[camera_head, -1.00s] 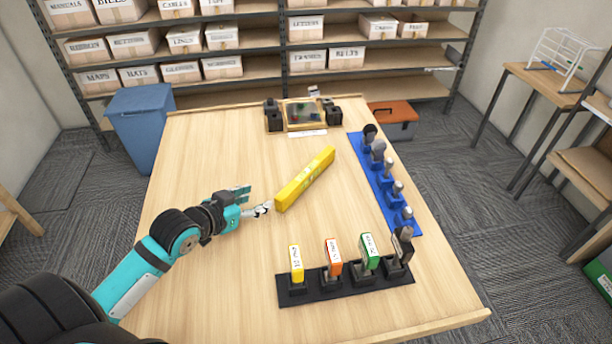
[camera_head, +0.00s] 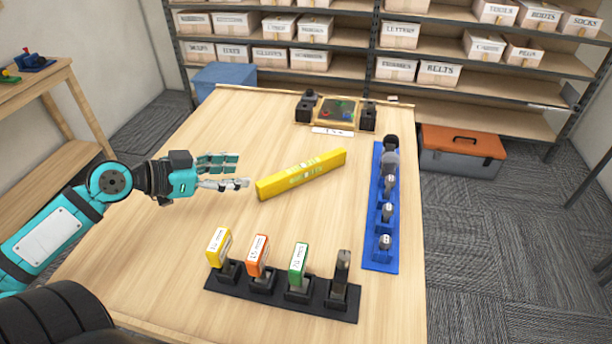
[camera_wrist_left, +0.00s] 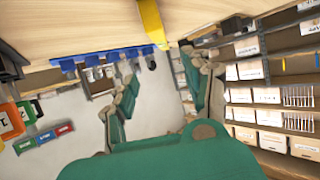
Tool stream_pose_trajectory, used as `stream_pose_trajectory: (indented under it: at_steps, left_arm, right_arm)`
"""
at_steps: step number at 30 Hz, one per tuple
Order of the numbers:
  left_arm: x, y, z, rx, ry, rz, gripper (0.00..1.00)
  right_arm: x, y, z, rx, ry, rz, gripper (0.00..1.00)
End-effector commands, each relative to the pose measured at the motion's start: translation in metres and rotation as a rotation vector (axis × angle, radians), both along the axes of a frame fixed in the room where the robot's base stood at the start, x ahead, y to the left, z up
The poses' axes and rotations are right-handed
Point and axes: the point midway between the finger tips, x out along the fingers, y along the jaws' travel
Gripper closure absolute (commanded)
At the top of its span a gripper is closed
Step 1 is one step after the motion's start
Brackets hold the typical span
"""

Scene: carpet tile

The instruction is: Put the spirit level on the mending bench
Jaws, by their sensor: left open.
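The yellow spirit level (camera_head: 300,175) lies on the wooden table (camera_head: 160,240) near its middle, slanting from near left to far right. Its yellow end also shows at the top of the left wrist view (camera_wrist_left: 152,22). My left gripper (camera_head: 238,172) points at the level's near left end, just left of it. Its fingers stand apart and empty, with the level outside them in the left wrist view (camera_wrist_left: 165,80). Which piece of furniture is the mending bench, I cannot tell. My right gripper is not in view.
A black rack (camera_head: 280,297) with yellow, orange and green tags stands nearest. A blue rack of tools (camera_head: 380,235) runs along the right edge. A framed tray (camera_head: 338,112) sits at the back. A side table (camera_head: 35,85) stands far left. The table's left part is bare.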

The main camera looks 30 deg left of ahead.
Motion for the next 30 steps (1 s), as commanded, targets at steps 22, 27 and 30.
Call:
stream_pose_trajectory:
  at_steps: [22,27,30]
  left_arm:
    - [0.077,-0.045,-0.033,-0.003,-0.005,-0.001,0.50]
    - [0.091,-0.052,-0.040,-0.004,-0.003,0.001,0.50]
    - [0.095,-0.055,-0.043,-0.002,-0.003,0.000,0.50]
  right_arm:
    - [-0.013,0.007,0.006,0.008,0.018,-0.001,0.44]
    - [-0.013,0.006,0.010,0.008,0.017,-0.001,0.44]
    - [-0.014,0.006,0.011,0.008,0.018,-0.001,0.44]
